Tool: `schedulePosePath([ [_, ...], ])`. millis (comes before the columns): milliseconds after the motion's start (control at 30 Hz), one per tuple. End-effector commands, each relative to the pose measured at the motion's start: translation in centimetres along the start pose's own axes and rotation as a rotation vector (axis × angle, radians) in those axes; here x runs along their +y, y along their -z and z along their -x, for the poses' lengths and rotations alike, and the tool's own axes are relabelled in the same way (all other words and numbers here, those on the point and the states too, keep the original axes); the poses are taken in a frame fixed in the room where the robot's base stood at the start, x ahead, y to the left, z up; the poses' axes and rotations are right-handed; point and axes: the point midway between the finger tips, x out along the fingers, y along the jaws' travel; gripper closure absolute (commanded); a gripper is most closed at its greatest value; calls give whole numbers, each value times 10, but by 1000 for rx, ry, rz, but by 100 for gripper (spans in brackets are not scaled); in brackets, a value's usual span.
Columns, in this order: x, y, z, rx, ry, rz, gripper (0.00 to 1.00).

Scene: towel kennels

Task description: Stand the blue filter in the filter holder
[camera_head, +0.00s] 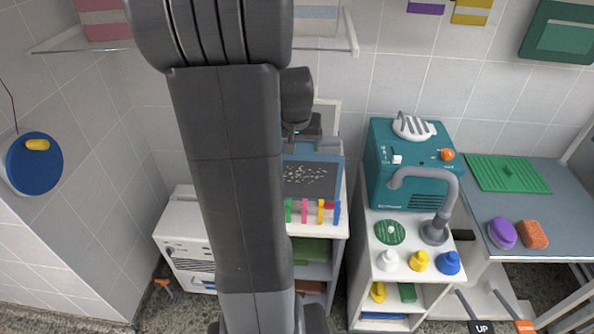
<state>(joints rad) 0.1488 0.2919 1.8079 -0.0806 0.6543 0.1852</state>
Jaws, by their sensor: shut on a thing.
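The blue filter (315,175) is a flat panel with a blue frame and a dark face speckled with pale bits. It shows just right of my arm, which hides its left side. My gripper (304,140) is at its top edge, partly hidden behind my wrist, and is shut on it. The filter appears above or at the back of a white cabinet top; I cannot tell whether it touches anything there. I cannot clearly make out the filter holder.
Several coloured pegs (320,211) stand along the cabinet's front. To the right, a teal machine (405,160) with a grey curved pipe (448,190) stands behind white, yellow and blue bottles (420,261). A white machine (186,240) stands left. A purple brush (502,233) lies far right.

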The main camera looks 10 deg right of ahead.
Motion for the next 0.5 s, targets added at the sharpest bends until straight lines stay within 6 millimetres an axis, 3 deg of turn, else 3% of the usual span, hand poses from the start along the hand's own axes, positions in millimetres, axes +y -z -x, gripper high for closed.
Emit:
schedulePosePath([
  [100,0,-11,-24,-4,-1,0,56],
  [333,0,-18,-44,-2,-1,1,56],
  [500,0,-29,-69,-3,-1,0,56],
])
